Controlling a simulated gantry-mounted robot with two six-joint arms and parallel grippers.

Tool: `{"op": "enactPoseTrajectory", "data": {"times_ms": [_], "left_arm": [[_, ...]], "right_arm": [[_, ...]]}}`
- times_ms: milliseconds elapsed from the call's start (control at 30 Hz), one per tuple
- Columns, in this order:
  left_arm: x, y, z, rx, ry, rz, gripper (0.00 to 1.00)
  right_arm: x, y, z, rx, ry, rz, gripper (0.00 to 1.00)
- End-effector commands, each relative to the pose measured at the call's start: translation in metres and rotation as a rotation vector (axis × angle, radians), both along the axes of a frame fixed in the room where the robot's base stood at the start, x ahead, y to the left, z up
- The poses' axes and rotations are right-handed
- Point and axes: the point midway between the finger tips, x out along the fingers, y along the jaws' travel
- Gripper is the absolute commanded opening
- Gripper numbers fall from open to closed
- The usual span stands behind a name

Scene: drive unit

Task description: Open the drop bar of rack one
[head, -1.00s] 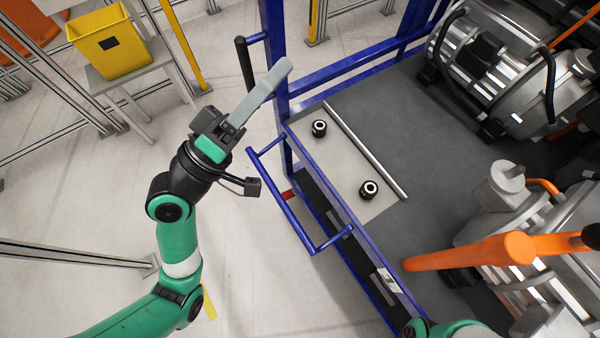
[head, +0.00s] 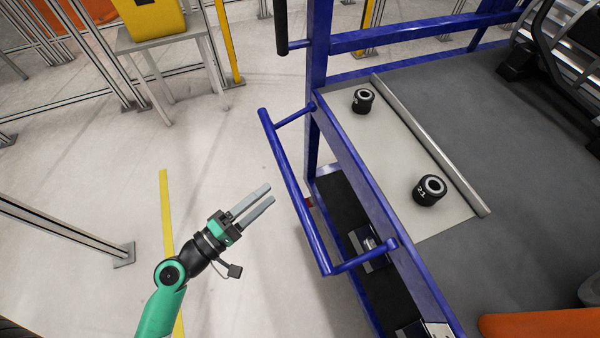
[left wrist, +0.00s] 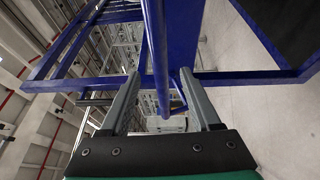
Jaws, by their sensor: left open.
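The blue rack (head: 365,185) stands right of centre in the head view. A blue U-shaped bar (head: 290,185) juts from its left side; I cannot tell for certain whether it is the drop bar. My left gripper (head: 268,194) is open and empty, just left of this bar, with its fingers pointing at it. In the left wrist view, a blue bar (left wrist: 156,45) runs lengthwise in line with the gap between the open fingers (left wrist: 160,78). I see no contact there. My right gripper is out of view.
Two black round parts (head: 364,100) (head: 430,190) stand on the rack's light plate (head: 385,145). A black-gripped handle (head: 282,25) hangs at the rack's upper left corner. A yellow bin (head: 150,18) sits on a stand at the back left. The floor around my left arm is clear.

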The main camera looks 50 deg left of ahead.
Motion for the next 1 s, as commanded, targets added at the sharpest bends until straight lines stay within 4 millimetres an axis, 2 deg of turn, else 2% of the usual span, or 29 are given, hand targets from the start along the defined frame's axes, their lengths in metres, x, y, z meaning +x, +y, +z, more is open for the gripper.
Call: {"op": "enactPoseTrajectory", "data": {"times_ms": [167,400,533,700,933,1000], "left_arm": [[0.025,-0.002,0.005,0.003,-0.002,-0.007,0.64],[0.080,-0.002,0.007,0.002,-0.002,-0.004,0.64],[0.101,-0.002,0.007,0.002,-0.002,-0.002,0.64],[0.113,-0.002,0.007,0.001,-0.001,-0.002,0.64],[0.114,-0.002,0.006,0.001,-0.001,-0.001,0.64],[0.114,-0.002,0.006,0.001,-0.001,-0.001,0.51]], "right_arm": [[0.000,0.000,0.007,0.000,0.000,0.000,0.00],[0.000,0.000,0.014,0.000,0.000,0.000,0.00],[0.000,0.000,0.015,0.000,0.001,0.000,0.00],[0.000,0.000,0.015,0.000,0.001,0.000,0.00],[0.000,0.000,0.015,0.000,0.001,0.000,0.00],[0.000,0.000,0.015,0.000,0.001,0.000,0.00]]}}
